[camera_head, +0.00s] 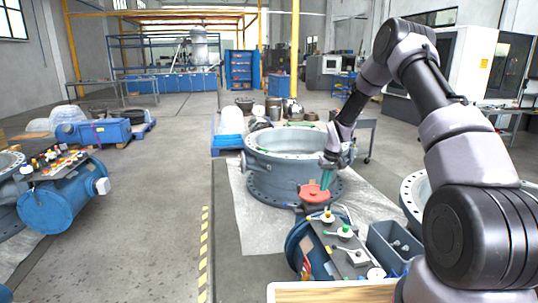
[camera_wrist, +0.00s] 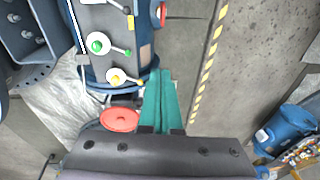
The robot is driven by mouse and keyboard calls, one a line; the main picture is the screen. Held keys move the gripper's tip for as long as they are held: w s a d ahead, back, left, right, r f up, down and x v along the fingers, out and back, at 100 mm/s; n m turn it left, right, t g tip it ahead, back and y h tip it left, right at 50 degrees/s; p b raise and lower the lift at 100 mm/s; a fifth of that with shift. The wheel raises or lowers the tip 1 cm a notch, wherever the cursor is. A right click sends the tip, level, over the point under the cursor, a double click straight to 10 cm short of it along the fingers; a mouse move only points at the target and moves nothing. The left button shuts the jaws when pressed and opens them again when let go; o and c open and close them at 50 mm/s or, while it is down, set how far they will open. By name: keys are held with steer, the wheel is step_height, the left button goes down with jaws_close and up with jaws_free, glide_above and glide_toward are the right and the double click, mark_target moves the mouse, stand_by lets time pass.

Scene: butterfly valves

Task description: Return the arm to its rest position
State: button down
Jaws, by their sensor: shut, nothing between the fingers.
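My gripper (camera_head: 327,178) is at the end of my raised arm, pointing down above a red round handwheel (camera_head: 314,193). In the wrist view its green fingers (camera_wrist: 163,88) lie close together, shut and empty. The red handwheel (camera_wrist: 120,119) is just left of the fingers there. I cannot tell for sure whether the fingertips touch anything, but no object shows between them. My arm arches from the right side of the head view over to the gripper.
A panel with small valves (camera_head: 345,238) stands in front of the gripper, beside a grey bin (camera_head: 393,243). A large grey flanged valve ring (camera_head: 262,170) is behind. A blue valve body (camera_head: 62,203) is at left.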

steer(key=s+d+r+m+t, duration=0.1)
steer(key=s+r, duration=0.3)
steer(key=r, duration=0.6)
steer(key=s+r+m+t, duration=0.1)
steer(key=s+r, duration=0.4)
steer(key=r, duration=0.5)
steer(key=s+d+r+t, duration=0.1)
steer(key=s+r, duration=0.3)
steer(key=r, duration=0.6)
steer(key=s+r+m+t, duration=0.1)
steer(key=s+r, duration=0.2)
steer(key=s, duration=0.5)
steer(key=s+r+m+t, duration=0.1)
steer(key=s+r, duration=0.3)
steer(key=s, duration=0.5)
steer(key=s+r+m+t, duration=0.1)
steer(key=s+r, duration=0.2)
steer(key=s, duration=0.6)
steer(key=shift+s+r+m, duration=0.15)
steer(key=shift+r+m, duration=0.15)
steer(key=shift+m, duration=0.1)
